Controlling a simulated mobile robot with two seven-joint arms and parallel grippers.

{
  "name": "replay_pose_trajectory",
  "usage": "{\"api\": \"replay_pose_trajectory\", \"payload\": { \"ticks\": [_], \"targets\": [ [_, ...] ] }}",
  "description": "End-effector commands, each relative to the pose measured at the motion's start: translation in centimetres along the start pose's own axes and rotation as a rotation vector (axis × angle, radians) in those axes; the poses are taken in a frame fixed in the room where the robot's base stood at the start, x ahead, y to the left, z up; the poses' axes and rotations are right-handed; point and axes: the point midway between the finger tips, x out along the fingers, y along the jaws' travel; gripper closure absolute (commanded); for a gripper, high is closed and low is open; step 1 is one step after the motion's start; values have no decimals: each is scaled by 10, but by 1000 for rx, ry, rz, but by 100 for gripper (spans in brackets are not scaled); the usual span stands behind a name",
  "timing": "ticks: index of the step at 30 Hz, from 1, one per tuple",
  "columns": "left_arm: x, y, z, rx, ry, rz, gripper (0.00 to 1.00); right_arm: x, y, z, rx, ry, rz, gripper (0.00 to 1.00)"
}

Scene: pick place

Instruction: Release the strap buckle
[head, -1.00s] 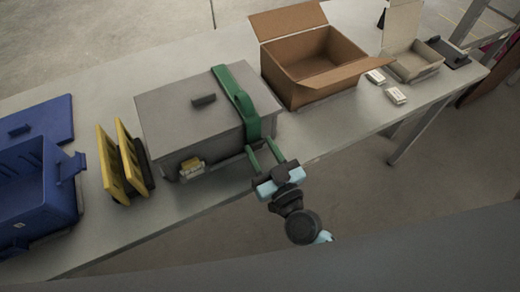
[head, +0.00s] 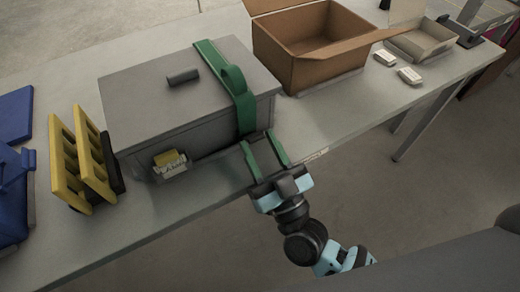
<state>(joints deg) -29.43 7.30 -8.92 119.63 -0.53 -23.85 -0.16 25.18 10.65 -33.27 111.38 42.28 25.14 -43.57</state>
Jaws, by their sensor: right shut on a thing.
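A grey lidded box (head: 150,110) with a dark handle (head: 183,77) stands on the table. A green strap (head: 213,60) runs over its lid and down the front at the right end. A raised loop of the strap stands up near the lid's front edge. My right gripper (head: 258,138) reaches up from below, its two green fingers at the strap's lower front end. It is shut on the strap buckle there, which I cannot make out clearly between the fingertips. My left gripper is not in view.
The table (head: 170,222) holds an open cardboard box (head: 330,68), a small open carton (head: 420,52) and two small white packs (head: 410,76) at right. Yellow racks (head: 72,160) and a blue bin (head: 14,205) stand at left. A yellow-and-white item (head: 170,162) is at the grey box's front.

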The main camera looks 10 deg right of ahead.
Motion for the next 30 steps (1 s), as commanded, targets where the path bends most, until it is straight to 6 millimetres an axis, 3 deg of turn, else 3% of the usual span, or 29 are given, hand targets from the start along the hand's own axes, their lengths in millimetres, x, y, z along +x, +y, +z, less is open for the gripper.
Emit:
{"api": "replay_pose_trajectory", "payload": {
  "ticks": [12,13,18,26,30],
  "targets": [
    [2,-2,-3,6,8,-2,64,-2,-1,3,2,8,-4,83],
    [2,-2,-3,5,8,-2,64,-2,-1,3,2,8,-4,57],
    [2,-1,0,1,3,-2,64,-2,-1,2,1,11,-3,38],
    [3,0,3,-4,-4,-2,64,-2,0,1,1,14,-2,38],
    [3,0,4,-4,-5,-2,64,-13,-1,2,1,10,-2,38]
  ]
}}
